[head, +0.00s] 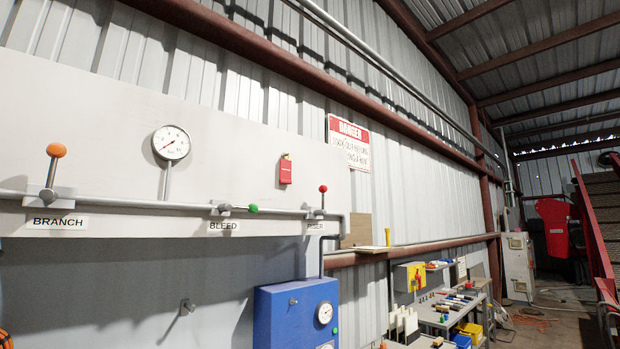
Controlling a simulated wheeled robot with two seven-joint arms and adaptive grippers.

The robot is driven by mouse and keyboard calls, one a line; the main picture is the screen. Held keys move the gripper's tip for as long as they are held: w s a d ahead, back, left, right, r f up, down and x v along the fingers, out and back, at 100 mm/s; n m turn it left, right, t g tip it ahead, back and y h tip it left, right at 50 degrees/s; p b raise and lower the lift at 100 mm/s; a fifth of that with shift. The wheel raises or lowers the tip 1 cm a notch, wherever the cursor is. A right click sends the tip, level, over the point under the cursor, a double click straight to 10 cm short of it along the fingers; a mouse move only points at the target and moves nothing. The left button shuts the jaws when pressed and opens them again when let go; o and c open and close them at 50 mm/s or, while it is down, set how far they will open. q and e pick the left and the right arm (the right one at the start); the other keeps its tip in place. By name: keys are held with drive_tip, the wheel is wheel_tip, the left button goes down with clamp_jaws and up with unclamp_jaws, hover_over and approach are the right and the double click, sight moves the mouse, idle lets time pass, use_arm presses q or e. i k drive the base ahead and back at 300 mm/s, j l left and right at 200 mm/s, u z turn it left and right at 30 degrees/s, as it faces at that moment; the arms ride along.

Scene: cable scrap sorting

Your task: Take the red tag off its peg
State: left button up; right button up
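The red tag (285,171) hangs on the pale wall panel, right of the round gauge and left of the danger sign. Its peg shows only as a small dark bit at the tag's top edge; the rest of the peg is hidden. Neither of my grippers is in the head view, and nothing touches the tag.
A pipe (120,201) runs below the tag, with an orange-knobbed lever (52,168), a green-tipped lever (237,208) and a red-knobbed lever (322,197). The gauge (171,143) stands up from the pipe. A blue box (295,312) and a cluttered bench (450,310) are lower right.

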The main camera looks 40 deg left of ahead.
sight(285, 167)
drive_tip(key=i, duration=0.8)
drive_tip(key=i+u, duration=0.2)
drive_tip(key=i, duration=0.2)
drive_tip(key=i+l+u, duration=0.2)
drive_tip(key=i, duration=0.15)
drive_tip(key=i+l+u, duration=0.15)
drive_tip(key=u, duration=0.3)
drive_tip(key=i+l+u, duration=0.25)
drive_tip(key=u, duration=0.15)
drive_tip(key=i+l+u, duration=0.3)
drive_tip(key=u, duration=0.15)
drive_tip(key=i+l+u, duration=0.2)
drive_tip(key=l+u, duration=0.2)
drive_tip(key=i+l+u, duration=0.1)
drive_tip(key=l+u, duration=1.1)
drive_tip(key=l, duration=0.15)
